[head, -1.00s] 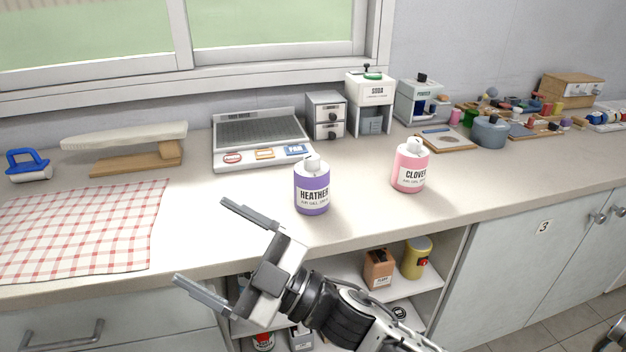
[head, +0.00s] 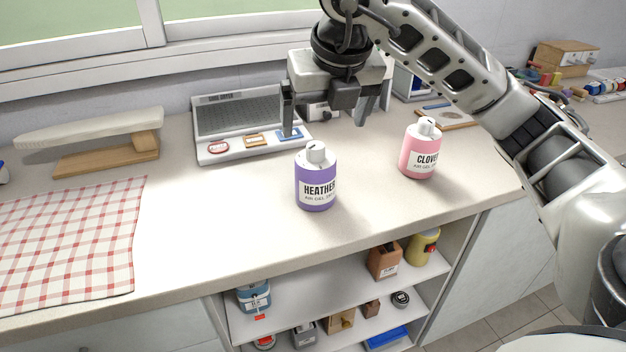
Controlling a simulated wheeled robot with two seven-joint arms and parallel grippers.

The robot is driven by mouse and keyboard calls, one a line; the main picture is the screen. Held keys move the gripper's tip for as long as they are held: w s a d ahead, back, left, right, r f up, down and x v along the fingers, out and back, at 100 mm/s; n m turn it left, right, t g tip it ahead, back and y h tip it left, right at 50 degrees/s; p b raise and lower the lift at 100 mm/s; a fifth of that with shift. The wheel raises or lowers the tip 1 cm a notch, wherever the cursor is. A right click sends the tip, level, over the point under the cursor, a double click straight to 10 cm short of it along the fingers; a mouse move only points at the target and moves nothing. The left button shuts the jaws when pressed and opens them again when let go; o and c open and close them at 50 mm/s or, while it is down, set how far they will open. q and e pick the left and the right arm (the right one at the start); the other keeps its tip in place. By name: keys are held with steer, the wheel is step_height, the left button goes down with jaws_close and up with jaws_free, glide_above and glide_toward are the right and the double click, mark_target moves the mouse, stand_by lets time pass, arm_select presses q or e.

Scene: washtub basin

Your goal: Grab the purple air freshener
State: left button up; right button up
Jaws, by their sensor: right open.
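The purple air freshener (head: 316,182), labelled HEATHER with a white cap, stands upright on the counter in the head view. A pink bottle (head: 421,152), labelled CLOVER, stands to its right and a little farther back. My right gripper (head: 326,116) is open and empty, pointing down, with its two fingers spread left and right. In the picture it is above and just behind the purple air freshener, and it does not appear to touch it. My left gripper is not in view.
Open shelves (head: 345,287) with several containers are under the counter edge.

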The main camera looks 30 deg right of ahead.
mark_target(314, 165)
steer(key=p+x, duration=0.1)
steer(key=x, duration=1.2)
steer(key=shift+w+f, duration=0.1)
steer(key=shift+f, duration=0.05)
steer(key=c, duration=1.2)
